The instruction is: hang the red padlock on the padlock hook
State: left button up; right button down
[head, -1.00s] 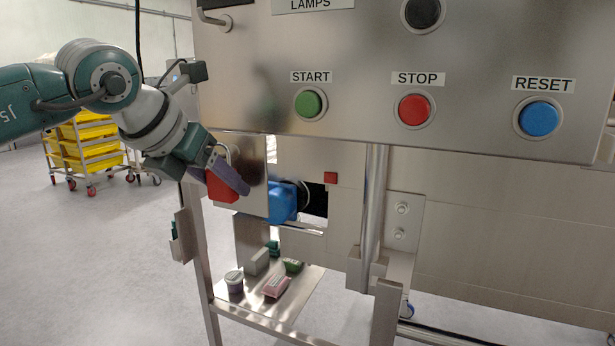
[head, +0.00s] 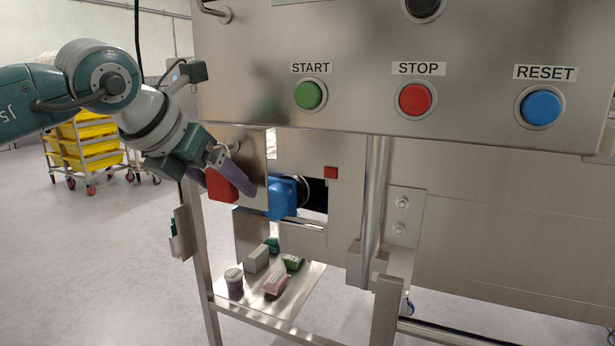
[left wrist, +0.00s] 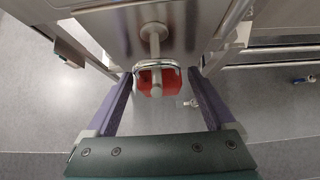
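The red padlock (head: 219,188) hangs by its shackle on the metal padlock hook (left wrist: 154,42) at the left end of the machine. In the left wrist view, the padlock's red body (left wrist: 171,80) hangs below the rod, and the shackle passes around the rod behind its rounded tip. My left gripper (head: 216,186) is open around the padlock. In the left wrist view, its two purple fingers (left wrist: 160,84) stand on either side of the padlock, with gaps visible. In the head view, one finger partly covers the padlock. My right gripper is not in view.
The control panel (head: 450,40) overhangs close by on the right. A blue object (head: 281,196) is just right of the hook plate. A low shelf (head: 306,283) below holds several small items. A cart with yellow trays (head: 88,140) stands back left on open floor.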

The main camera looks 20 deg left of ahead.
pick_arm(q)
jog(key=b+v, duration=0.1)
jog(key=v, duration=0.9)
